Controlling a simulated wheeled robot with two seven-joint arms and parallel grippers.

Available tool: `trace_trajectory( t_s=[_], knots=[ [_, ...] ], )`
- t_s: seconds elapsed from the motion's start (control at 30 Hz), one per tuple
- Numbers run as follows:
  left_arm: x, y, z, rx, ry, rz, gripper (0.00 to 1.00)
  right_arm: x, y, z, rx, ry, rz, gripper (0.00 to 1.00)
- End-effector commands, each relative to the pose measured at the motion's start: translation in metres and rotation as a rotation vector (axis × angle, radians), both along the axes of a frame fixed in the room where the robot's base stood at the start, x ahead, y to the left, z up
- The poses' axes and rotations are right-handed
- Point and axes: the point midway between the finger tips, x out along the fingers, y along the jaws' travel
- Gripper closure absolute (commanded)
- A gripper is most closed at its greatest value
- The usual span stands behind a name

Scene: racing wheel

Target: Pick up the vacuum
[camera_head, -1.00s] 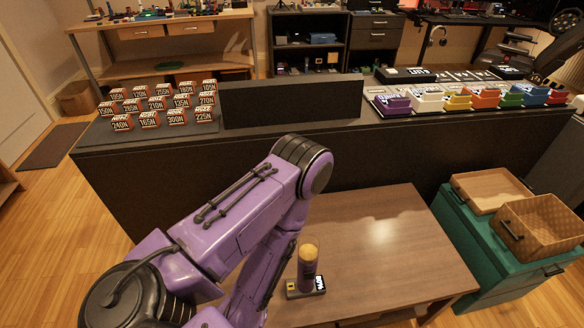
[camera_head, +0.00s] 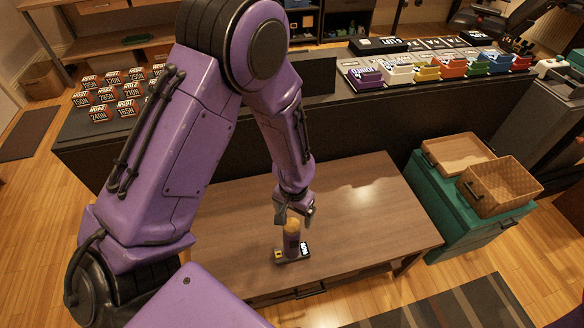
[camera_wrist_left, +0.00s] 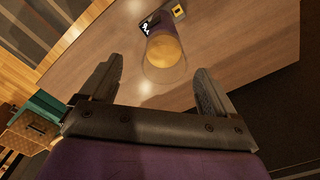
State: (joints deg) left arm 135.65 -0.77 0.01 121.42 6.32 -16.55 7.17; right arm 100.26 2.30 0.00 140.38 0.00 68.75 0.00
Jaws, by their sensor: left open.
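The vacuum (camera_head: 291,240) is a small upright cylinder with a purple body and a yellowish top. It stands on a dark base with a label on the low wooden table (camera_head: 362,200). My left gripper (camera_head: 294,214) is just above the vacuum's top in the head view. In the left wrist view, the open fingers of the left gripper (camera_wrist_left: 152,88) point toward the vacuum (camera_wrist_left: 164,58), whose clear, yellow-topped end lies ahead of and between them. The gripper appears not to touch it. My right gripper is not in view.
A dark counter (camera_head: 210,155) stands behind the table, carrying labelled boxes (camera_head: 125,107) and a row of coloured bins (camera_head: 425,70). The table's right part is clear.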

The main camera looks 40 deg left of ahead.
Motion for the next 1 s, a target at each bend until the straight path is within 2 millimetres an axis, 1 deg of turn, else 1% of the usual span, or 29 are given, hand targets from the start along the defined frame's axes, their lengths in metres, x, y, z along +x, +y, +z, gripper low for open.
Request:
trace_trajectory(
  t_s=[0.03, 0.17, 0.33, 0.4, 0.5, 0.67, 0.77, 0.8, 0.87, 0.9, 0.93, 0.97, 1.0],
  knots=[
    [0.0, 0.0, -0.008, 0.0, 0.002, 0.0, 0.11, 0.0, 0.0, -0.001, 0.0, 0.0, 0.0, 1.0],
    [-0.001, 0.001, -0.022, 0.0, 0.002, 0.0, 0.11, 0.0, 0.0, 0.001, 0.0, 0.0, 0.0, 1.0],
    [-0.003, 0.005, -0.054, 0.0, 0.002, 0.001, 0.11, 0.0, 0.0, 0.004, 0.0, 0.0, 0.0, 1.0],
    [-0.003, 0.005, -0.062, 0.0, 0.001, 0.001, 0.11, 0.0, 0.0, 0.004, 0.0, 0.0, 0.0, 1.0],
    [-0.003, 0.005, -0.067, 0.0, -0.001, 0.001, 0.11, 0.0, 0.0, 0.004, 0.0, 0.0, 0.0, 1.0],
    [-0.002, 0.005, -0.067, 0.0, -0.002, 0.0, 0.11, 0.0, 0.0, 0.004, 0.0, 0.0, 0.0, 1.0],
    [-0.002, 0.005, -0.067, 0.0, -0.001, 0.0, 0.4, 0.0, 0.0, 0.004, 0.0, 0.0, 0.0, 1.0],
    [-0.002, 0.005, -0.067, 0.0, -0.001, 0.0, 0.53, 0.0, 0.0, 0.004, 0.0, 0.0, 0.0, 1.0],
    [-0.002, 0.005, -0.067, 0.0, -0.001, 0.0, 0.72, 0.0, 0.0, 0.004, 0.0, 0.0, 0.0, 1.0],
    [-0.002, 0.005, -0.067, 0.0, -0.001, 0.0, 0.85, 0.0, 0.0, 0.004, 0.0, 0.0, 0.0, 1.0],
    [-0.002, 0.005, -0.067, 0.0, -0.001, 0.0, 0.95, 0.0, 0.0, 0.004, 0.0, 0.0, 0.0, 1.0],
    [-0.002, 0.005, -0.067, 0.0, -0.001, 0.0, 1.0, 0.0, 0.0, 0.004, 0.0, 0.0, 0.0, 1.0],
    [-0.002, 0.005, -0.067, 0.0, -0.001, 0.0, 1.0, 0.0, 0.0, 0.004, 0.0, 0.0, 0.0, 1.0]
  ],
)
